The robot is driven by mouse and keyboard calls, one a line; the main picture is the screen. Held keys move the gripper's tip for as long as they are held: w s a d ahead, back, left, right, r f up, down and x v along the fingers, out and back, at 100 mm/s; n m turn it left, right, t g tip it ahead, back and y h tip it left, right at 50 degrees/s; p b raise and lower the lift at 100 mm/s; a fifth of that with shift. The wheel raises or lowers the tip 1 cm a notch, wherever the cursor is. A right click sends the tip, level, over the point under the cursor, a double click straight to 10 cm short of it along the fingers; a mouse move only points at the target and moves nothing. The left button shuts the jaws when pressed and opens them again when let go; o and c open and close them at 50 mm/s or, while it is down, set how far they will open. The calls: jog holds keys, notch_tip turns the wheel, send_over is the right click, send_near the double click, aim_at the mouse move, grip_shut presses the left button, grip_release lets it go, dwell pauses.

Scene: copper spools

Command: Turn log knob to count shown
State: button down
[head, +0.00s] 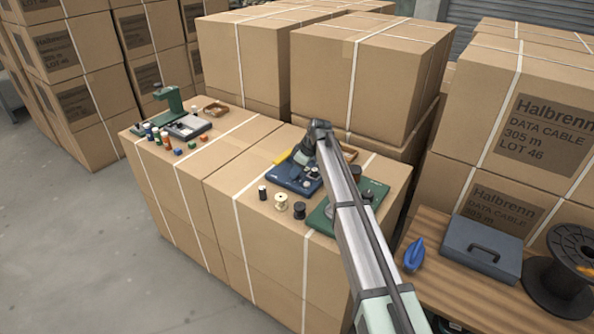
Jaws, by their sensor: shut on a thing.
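A blue device (284,184) with small grey round parts on top sits on the front carton stack. It is the likeliest place for the log knob, but I cannot make out the knob or any count at this size. My gripper (304,161) points down at the back of this device and is shut on what appears to be its knob. The fingertips and the held part are tiny and mostly hidden by my wrist.
Several spools, including a pale one (280,202), stand in front of the device. A green mat (322,217) lies partly behind my arm. A green stand (171,105) and small coloured items are at left. A wooden table (430,272) holds a grey case (481,248) at right.

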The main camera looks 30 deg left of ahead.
jog(key=m, duration=0.2)
jog(key=m+t, duration=0.1)
jog(key=m, duration=0.1)
jog(key=m+t, duration=0.1)
jog(key=m, duration=0.1)
jog(key=shift+s, duration=0.25)
jog(key=m+t+h, duration=0.1)
jog(key=m, duration=0.2)
jog(key=m+t+h, duration=0.1)
jog(key=m, duration=0.2)
jog(key=shift+a+m, duration=0.1)
jog(key=shift+m, duration=0.3)
jog(key=m+h, duration=0.1)
jog(key=m, duration=0.2)
jog(key=m+t+h, duration=0.1)
jog(key=m, duration=0.2)
jog(key=shift+s+a, duration=0.1)
jog(key=shift+a, duration=0.1)
jog(key=m+h, duration=0.2)
jog(key=m, duration=0.3)
jog(key=shift+a, duration=0.1)
jog(key=shift+m, duration=0.5)
jog(key=c, duration=0.9)
grip_release()
jog(key=v, duration=1.3)
jog(key=shift+a+r, duration=0.25)
jog(key=shift+r, duration=0.15)
